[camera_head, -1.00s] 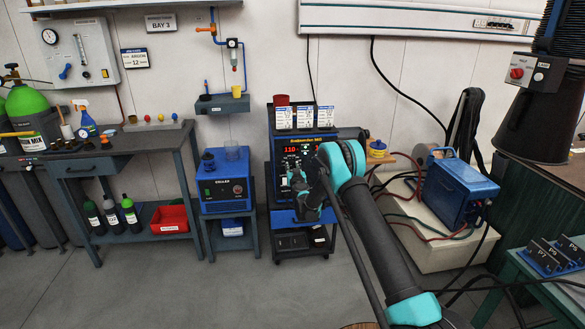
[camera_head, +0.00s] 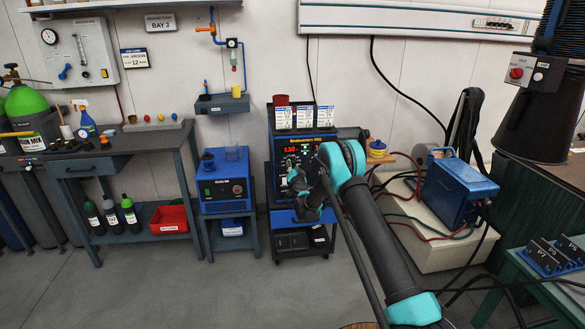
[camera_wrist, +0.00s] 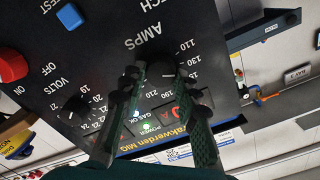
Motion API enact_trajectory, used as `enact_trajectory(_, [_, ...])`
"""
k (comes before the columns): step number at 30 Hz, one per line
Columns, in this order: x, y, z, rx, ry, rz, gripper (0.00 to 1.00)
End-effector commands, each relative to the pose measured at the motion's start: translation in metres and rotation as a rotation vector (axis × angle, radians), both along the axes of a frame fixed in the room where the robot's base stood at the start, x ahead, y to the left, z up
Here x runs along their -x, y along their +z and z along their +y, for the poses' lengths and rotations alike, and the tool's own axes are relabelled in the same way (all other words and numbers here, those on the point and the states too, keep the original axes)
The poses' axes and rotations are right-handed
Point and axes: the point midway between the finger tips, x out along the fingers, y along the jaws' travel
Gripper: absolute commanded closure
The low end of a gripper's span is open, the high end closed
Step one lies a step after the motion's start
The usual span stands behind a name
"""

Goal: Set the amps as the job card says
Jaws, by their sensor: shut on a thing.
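The blue and black welder (camera_head: 305,140) stands on a cart near the middle of the head view. Its red display (camera_head: 291,150) appears to read 130. In the wrist view its panel (camera_wrist: 100,55) looks upside down, with the AMPS label and a ring of numbers. My gripper (camera_wrist: 165,72) is shut on the amps knob (camera_wrist: 164,62), which is mostly hidden between the fingers. The volts knob (camera_wrist: 75,104) is free beside it. In the head view my gripper (camera_head: 298,182) is in front of the panel. Three white cards (camera_head: 304,116) stand on the welder; their text is too small to read.
The wrist view also shows a red switch (camera_wrist: 12,62) and a blue TEST button (camera_wrist: 70,16). A blue chiller (camera_head: 223,190) stands left of the welder. A blue box (camera_head: 458,190) with cables is on the right. The floor in front is clear.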

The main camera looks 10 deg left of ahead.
Motion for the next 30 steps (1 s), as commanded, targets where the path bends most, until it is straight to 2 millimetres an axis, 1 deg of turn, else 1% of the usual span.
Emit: enact_trajectory(30, [-0.0003,-0.0037,-0.0018,-0.927,-0.001,0.266,0.98])
